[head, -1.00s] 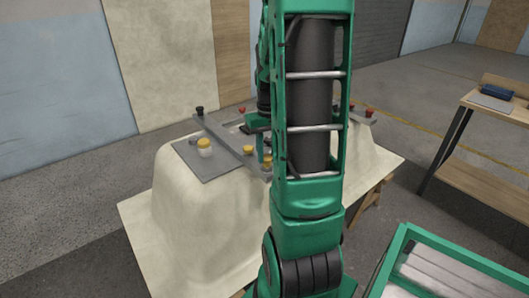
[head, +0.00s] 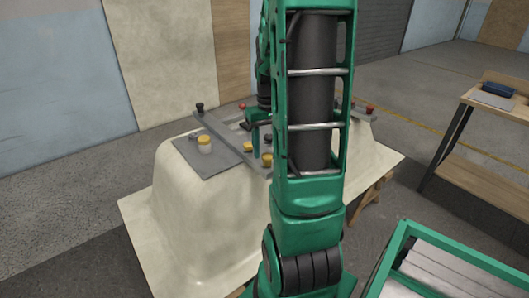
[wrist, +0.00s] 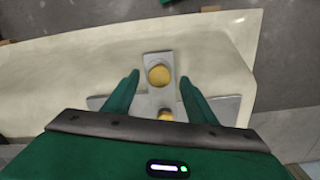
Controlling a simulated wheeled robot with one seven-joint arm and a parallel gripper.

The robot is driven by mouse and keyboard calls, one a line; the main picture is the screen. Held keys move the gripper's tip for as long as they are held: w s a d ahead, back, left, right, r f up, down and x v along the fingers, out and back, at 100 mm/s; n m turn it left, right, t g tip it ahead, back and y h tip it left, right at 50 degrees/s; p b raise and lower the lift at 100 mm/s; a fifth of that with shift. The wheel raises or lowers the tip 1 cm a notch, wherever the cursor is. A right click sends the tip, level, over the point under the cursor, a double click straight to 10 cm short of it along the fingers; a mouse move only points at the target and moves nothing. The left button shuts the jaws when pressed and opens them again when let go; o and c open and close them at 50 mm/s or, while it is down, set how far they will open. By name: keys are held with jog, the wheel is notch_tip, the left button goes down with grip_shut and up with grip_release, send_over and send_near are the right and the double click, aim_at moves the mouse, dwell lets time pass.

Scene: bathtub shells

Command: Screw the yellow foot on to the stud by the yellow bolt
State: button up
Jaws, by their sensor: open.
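On the upturned tub shell (head: 165,215), a yellow-topped piece with a pale lower part (head: 204,140) stands on a grey plate (head: 212,162). A yellow piece (head: 248,147) sits by the grey bar to its right, and another (head: 267,158) is close to my arm, partly hidden. My gripper (wrist: 159,78) is open in the wrist view. A round yellow top (wrist: 159,76) shows between its fingertips, with no visible contact. A smaller yellow piece (wrist: 167,115) shows nearer the palm. I cannot tell which is foot or bolt, and no stud is clear.
A black knob (head: 200,107) and red knobs (head: 370,107) stand on the grey bars. My arm hides much of the shell's right side. A wooden bench (head: 490,120) stands at the right, clear of the shell.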

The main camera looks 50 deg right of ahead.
aim_at(267, 155)
notch_tip(267, 155, up, 9)
dwell(0.3)
jog(key=shift+w, duration=0.1)
jog(key=shift+f+n, duration=1.75)
jog(key=shift+n, duration=1.75)
jog(key=shift+f+n, duration=1.8)
jog(key=shift+n, duration=1.7)
jog(key=shift+f+n, duration=1.75)
jog(key=shift+n, duration=1.75)
jog(key=c, duration=1.2)
